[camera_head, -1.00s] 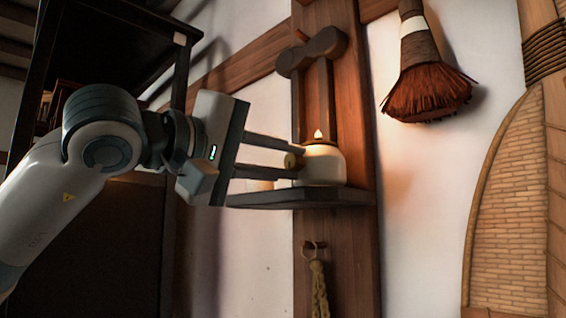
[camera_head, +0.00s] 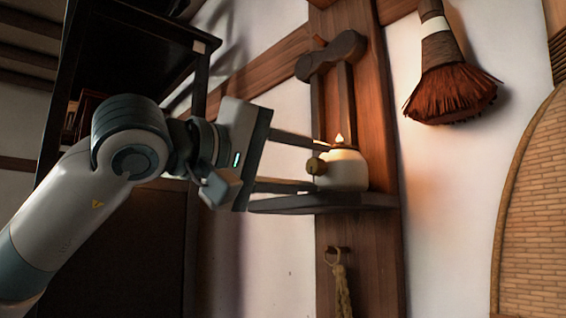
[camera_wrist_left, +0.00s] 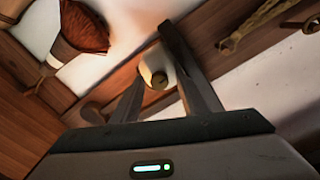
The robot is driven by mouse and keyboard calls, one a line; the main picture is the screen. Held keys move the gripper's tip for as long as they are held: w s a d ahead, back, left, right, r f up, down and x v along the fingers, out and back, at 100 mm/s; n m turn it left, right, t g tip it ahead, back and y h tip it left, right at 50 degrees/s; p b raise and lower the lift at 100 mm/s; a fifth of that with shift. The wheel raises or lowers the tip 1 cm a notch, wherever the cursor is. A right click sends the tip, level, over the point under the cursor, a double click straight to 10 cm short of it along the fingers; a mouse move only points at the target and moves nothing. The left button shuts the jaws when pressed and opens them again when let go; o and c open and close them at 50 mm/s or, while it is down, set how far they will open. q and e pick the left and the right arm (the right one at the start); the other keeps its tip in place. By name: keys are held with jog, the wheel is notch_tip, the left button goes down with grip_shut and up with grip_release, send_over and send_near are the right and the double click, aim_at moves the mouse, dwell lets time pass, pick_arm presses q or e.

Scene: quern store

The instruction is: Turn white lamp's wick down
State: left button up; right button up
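The white lamp (camera_head: 345,172), rounded and with a small flame at its top, stands upright on a dark shelf (camera_head: 350,202) fixed to a wooden post. Its small round brass wick knob (camera_head: 316,166) sticks out on the left side. My left gripper (camera_head: 328,167) is open, one finger above the knob and one below it, with visible gaps. In the left wrist view the knob (camera_wrist_left: 159,80) shows between the spread fingers, in front of the lamp's pale body (camera_wrist_left: 150,62). My right gripper is not in view.
A dark wooden mallet-like piece (camera_head: 331,55) is on the post above the lamp. A rope (camera_head: 341,290) hangs from a peg below the shelf. A brush (camera_head: 450,88) and a woven panel (camera_head: 535,210) are to the right. A dark rack (camera_head: 125,45) stands at left.

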pick_arm(q)
jog(key=shift+s+a, duration=0.45)
jog(key=shift+a, duration=0.05)
jog(key=b+v, duration=0.4)
jog(key=v, duration=1.2)
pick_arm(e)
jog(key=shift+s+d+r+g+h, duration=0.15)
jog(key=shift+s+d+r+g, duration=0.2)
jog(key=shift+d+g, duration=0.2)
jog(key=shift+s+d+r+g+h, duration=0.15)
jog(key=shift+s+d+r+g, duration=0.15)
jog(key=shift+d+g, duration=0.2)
pick_arm(q)
jog(key=shift+f, duration=0.1)
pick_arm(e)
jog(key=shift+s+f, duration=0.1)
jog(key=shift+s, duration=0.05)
